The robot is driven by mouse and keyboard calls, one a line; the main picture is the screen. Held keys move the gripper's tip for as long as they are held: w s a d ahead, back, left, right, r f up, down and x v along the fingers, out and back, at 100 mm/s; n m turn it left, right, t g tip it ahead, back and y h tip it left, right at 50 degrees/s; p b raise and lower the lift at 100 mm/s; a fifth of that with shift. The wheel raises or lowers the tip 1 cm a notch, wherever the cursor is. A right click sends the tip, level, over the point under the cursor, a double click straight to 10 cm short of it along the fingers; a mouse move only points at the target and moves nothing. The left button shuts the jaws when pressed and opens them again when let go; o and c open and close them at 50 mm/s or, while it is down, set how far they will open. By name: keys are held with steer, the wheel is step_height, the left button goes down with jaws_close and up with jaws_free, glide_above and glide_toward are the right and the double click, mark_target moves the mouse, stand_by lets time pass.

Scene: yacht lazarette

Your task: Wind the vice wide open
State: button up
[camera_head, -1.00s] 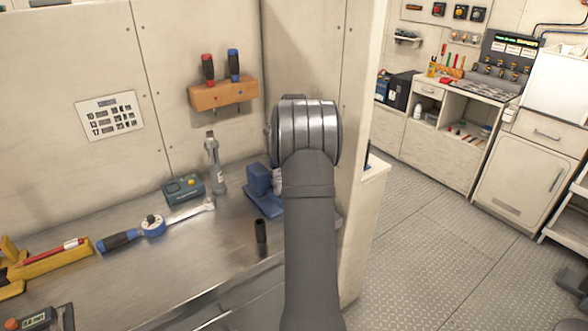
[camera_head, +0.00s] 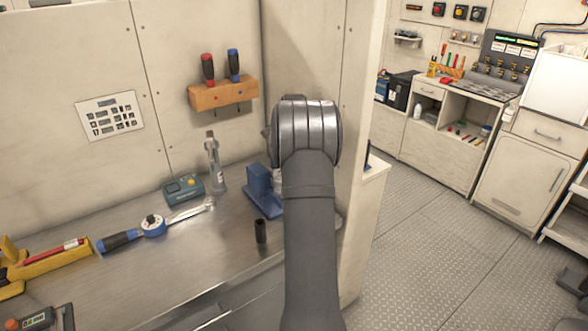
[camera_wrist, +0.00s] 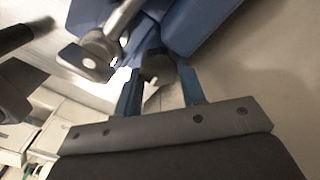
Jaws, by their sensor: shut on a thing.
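The blue vice (camera_head: 262,190) stands on the metal bench, partly hidden behind my own arm. In the wrist view the vice's blue body (camera_wrist: 200,22) fills the top, with a grey metal part (camera_wrist: 92,58) to the left of it. My gripper (camera_wrist: 160,72) has its two blue fingers on either side of a dark rounded knob, which looks like the end of the vice handle (camera_wrist: 158,66). The fingers are shut on it. My gripper is hidden in the head view, so its contact shows only from the wrist.
A black socket (camera_head: 260,231) stands on the bench just in front of the vice. A wall panel edge (camera_head: 362,130) is close on the right.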

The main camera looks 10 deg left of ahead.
steer(key=o, duration=1)
step_height(320, 180, up, 18)
steer(key=shift+f, duration=0.25)
